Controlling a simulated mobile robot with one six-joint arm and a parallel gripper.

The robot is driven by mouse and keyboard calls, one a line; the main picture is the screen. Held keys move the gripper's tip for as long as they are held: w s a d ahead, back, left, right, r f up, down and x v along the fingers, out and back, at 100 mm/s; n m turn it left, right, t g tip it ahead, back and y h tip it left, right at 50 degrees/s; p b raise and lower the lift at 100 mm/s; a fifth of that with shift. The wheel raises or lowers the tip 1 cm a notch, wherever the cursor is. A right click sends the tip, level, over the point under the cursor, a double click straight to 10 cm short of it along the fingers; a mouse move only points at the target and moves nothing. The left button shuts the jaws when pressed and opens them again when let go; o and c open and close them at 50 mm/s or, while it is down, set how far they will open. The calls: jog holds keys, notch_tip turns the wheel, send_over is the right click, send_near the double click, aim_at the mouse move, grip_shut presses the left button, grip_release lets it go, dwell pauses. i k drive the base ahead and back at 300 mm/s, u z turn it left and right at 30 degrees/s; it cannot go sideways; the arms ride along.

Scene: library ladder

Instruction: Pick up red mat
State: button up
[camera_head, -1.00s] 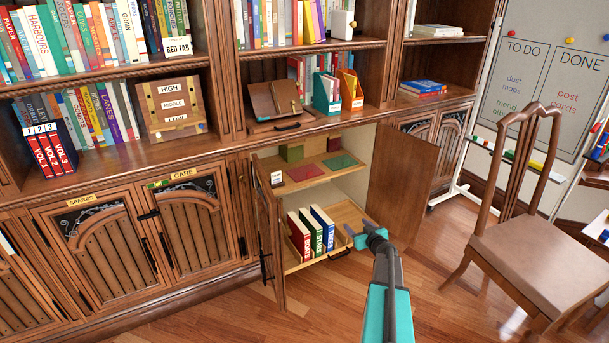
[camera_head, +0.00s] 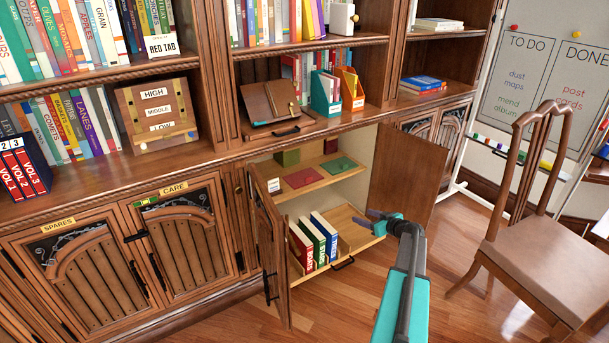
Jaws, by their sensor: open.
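The red mat (camera_head: 302,179) lies flat on the upper shelf of the open cupboard, at the left of a green mat (camera_head: 339,164). Nothing lies on it. My gripper (camera_head: 367,219) is at the cupboard opening, lower than the red mat and to its right, over the right part of the lower pull-out shelf (camera_head: 338,215). Its jaws point left into the cupboard. They are open and hold nothing that I can see. The red mat is clear of my gripper.
Red, green and blue books (camera_head: 312,241) stand on the lower shelf, left of my gripper. The open right cupboard door (camera_head: 402,180) stands just behind my arm. The left door (camera_head: 270,235) is open too. A wooden chair (camera_head: 540,230) stands at the right.

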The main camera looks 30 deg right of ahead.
aim_at(302, 178)
jog(key=i, duration=1)
jog(key=u, duration=0.05)
